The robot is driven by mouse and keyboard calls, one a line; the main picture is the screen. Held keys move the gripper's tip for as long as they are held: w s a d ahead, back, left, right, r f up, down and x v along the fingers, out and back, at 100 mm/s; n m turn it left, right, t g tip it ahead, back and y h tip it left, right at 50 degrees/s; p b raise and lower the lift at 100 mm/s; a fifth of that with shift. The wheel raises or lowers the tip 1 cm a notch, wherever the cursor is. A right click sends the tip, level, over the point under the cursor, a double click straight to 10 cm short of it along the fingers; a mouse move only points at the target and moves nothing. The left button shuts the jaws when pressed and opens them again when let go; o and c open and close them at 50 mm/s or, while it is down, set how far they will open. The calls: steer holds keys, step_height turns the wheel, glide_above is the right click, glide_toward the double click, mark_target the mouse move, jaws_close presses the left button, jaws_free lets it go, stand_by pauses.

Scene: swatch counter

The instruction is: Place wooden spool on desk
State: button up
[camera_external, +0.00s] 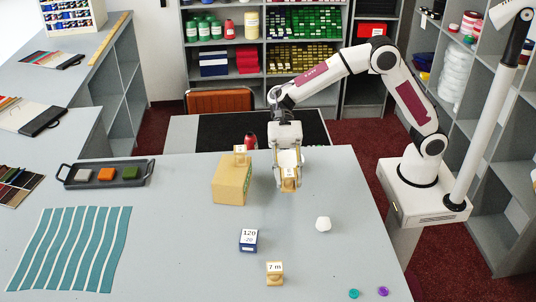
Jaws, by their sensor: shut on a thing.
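My gripper (289,176) points down over the back part of the grey desk (330,265), to the right of a cardboard box. It is shut on a small tan wooden spool (289,184), partly hidden by the fingers. I cannot tell whether this spool touches the desk. A second wooden spool (240,159) with a pale label sits on top of the cardboard box (231,184). A third wooden spool (275,279), labelled "7 m", stands upright near the desk's front edge.
Teal and purple discs (383,291) lie front right. A dark tray (70,180) with coloured swatches and a wavy striped cloth (68,248) are left. The desk right of the gripper is clear.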

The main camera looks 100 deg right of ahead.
mark_target(286, 171)
steer(key=r, duration=0.8)
steer(key=shift+w+d+r, duration=0.3)
steer(key=shift+r, duration=0.05)
steer(key=w+d+m+t+h, duration=0.1)
steer(key=w+d+m+t, duration=0.2)
steer(key=w+d, duration=0.6)
steer(key=w+d+m+t+h, duration=0.1)
steer(key=w+d+m+t, duration=0.35)
steer(key=d, duration=0.85)
steer(key=w+d+m+t+h, duration=0.2)
steer(key=d+m+h, duration=0.1)
steer(key=d, duration=1.5)
steer(key=w+d+m+t+h, duration=0.2)
steer(key=d+m+t+h, duration=0.1)
steer(key=d, duration=1.5)
step_height(286, 171, down, 28)
steer(key=shift+w, duration=0.2)
steer(key=shift+n+g, duration=0.25)
steer(key=shift+f, duration=3)
steer(key=shift+f, duration=0.1)
